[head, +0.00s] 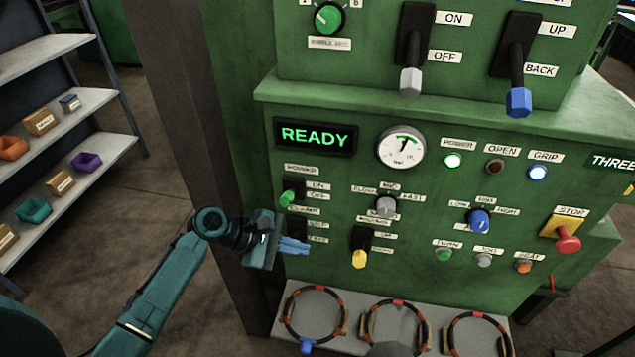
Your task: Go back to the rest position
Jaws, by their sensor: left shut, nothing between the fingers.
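My left gripper (294,246) is in front of the lower left of the green machine panel (330,262), its arm coming in from the lower left. Its blue fingers are shut with nothing between them. They are close to a small switch with labels beside it; I cannot tell whether they touch it. My right gripper is not clearly in view.
The panel has a READY display (315,137), a gauge (401,148), levers, knobs and a red stop button (567,240). Several ringed holders stand on a grey ledge (351,336) below. A shelf (62,118) with small bins and boxes stands at left.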

